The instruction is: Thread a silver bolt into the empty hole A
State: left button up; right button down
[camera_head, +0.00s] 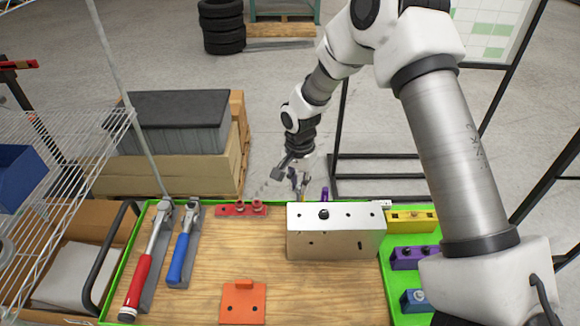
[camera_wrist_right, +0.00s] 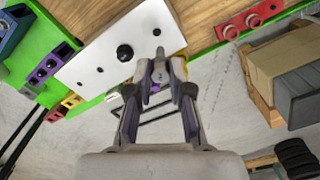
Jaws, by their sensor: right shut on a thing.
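The chassis block (camera_head: 335,244) is a silver box on the wooden bench top. Its upper face shows small dark holes and one larger black fitting (camera_head: 323,214); no letter marking hole A is readable. My right gripper (camera_head: 299,181) is beyond the block's far edge, near its left end. In the wrist view, the right gripper (camera_wrist_right: 162,76) is shut on a small grey piece, probably a silver bolt (camera_wrist_right: 160,52). Its tip points toward the block's face, close to a small open hole (camera_wrist_right: 157,31). I cannot tell if they touch. My left gripper is not in view.
A red holder (camera_head: 241,209) lies left of the block, and an orange plate (camera_head: 243,302) in front. Yellow (camera_head: 411,220), purple (camera_head: 412,257) and blue (camera_head: 416,300) holders line the right side. A red-handled wrench (camera_head: 145,262) and a blue-handled one (camera_head: 183,247) lie left.

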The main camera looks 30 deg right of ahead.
jog(key=shift+s+a+f, duration=0.1)
jog(key=shift+s+f, duration=0.1)
jog(key=shift+s, duration=0.2)
jog(key=f+b, duration=0.3)
jog(key=f, duration=0.1)
jog(key=shift+w+f+b, duration=0.1)
jog(key=shift+w+b, duration=0.2)
jog(key=shift+s, duration=0.35)
jog(key=shift+w+f, duration=0.2)
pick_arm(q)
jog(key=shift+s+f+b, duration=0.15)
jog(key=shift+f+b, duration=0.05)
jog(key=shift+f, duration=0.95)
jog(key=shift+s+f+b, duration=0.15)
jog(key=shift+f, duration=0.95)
pick_arm(e)
jog(key=shift+f, duration=0.45)
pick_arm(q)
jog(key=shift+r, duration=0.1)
